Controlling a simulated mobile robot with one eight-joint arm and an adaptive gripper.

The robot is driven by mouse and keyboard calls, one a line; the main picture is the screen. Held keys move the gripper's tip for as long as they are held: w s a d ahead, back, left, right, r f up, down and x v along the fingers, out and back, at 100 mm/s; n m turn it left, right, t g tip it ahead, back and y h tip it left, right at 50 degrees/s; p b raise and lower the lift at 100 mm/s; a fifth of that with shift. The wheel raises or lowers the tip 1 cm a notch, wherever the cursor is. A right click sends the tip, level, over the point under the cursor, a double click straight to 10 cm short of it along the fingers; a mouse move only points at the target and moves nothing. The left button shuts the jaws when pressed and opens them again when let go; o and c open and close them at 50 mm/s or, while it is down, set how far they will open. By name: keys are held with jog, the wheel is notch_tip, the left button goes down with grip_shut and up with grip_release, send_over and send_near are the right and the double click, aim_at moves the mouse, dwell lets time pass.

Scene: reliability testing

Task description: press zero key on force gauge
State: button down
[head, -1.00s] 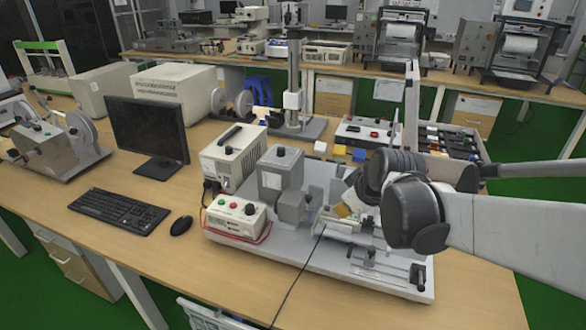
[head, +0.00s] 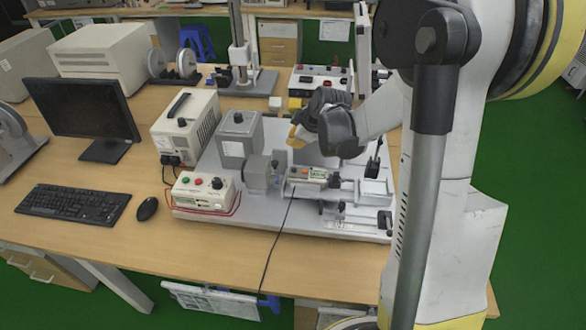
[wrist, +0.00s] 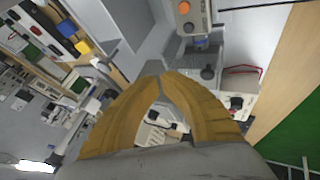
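The force gauge (head: 310,175) looks like the small pale unit with a coloured face, lying on the grey test rig (head: 285,222); a black cable hangs from it. My gripper (head: 294,138) is above and behind it in the head view, apart from it. In the wrist view, the yellow fingers (wrist: 165,74) meet at their tips, with an empty gap lower between them. A grey unit with an orange button (wrist: 184,7) and a grey button shows at the top of that view, probably the gauge. The zero key's label is not readable.
A grey motor block (head: 238,140) and a white control box (head: 203,193) with coloured buttons stand left of the gauge. A white power supply (head: 186,125), monitor (head: 82,118) and keyboard (head: 72,205) are further left. A red-buttoned box (head: 320,80) is behind.

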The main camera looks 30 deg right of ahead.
aim_at(293, 168)
jog(key=shift+f+b, duration=3.3)
jog(key=shift+f, duration=1.1)
jog(key=shift+f+b, duration=0.4)
jog(key=shift+b, duration=0.05)
jog(key=shift+f+b, duration=0.3)
jog(key=shift+f, duration=0.05)
jog(key=shift+r, duration=0.1)
jog(key=shift+r+p, duration=0.55)
jog(key=shift+r, duration=0.15)
jog(key=shift+r+p, duration=1.8)
jog(key=shift+r, duration=0.7)
